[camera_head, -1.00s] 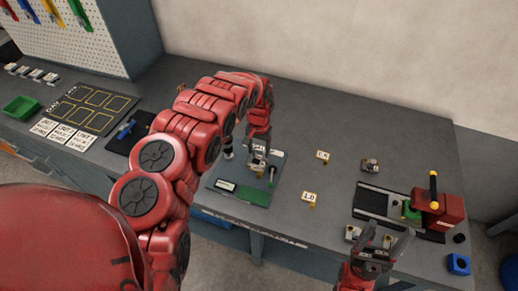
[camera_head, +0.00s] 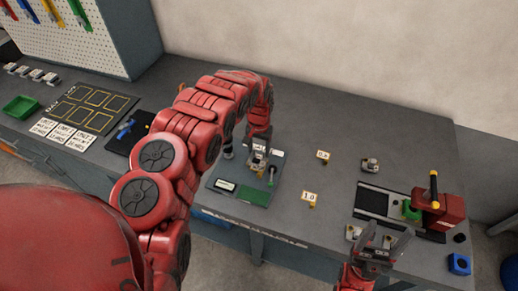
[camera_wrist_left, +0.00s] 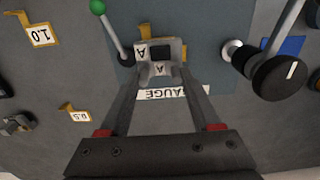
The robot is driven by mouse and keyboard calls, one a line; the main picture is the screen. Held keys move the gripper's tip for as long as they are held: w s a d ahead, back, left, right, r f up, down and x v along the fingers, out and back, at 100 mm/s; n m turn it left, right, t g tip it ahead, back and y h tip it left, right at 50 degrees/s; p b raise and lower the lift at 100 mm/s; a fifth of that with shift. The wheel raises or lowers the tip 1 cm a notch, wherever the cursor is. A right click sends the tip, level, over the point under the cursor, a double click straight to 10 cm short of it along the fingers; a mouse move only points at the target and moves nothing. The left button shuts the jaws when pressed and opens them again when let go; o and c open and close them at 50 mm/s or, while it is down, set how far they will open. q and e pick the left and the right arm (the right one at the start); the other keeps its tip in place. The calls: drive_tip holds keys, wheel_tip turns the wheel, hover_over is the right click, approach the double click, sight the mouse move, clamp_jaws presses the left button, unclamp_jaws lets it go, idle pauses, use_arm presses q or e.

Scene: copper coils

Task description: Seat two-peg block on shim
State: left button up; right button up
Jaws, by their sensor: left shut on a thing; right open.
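My left gripper (camera_head: 258,155) is shut on a grey block (camera_wrist_left: 161,70) marked A, over the blue-grey gauge plate (camera_head: 224,173). In the left wrist view the block sits between the fingertips (camera_wrist_left: 160,82), with a dark square opening. Yellow tagged pieces marked 1.0 (camera_head: 309,197) and 0.5 (camera_head: 322,156) lie right of the plate. My right gripper (camera_head: 387,236) is open and empty near the front edge.
A green-knobbed lever (camera_wrist_left: 110,25) and a black-knobbed post (camera_wrist_left: 280,75) flank the held block closely. A red press-like device (camera_head: 438,211) and a blue cup (camera_head: 459,264) are at the right. A green bin (camera_head: 20,108) is far left. The bench behind the plate is clear.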

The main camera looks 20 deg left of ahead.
sight(259, 157)
use_arm(q)
drive_tip(key=shift+f+b, duration=1.3)
drive_tip(key=shift+f, duration=0.3)
idle(0.9)
idle(0.3)
drive_tip(key=o, duration=1.5)
drive_tip(key=shift+o, duration=0.3)
drive_tip(key=shift+r, duration=0.1)
drive_tip(key=shift+r+p, duration=1.1)
drive_tip(key=shift+r, duration=1.3)
drive_tip(key=shift+r+p, duration=0.3)
drive_tip(key=shift+r, duration=0.8)
drive_tip(key=shift+f, duration=0.1)
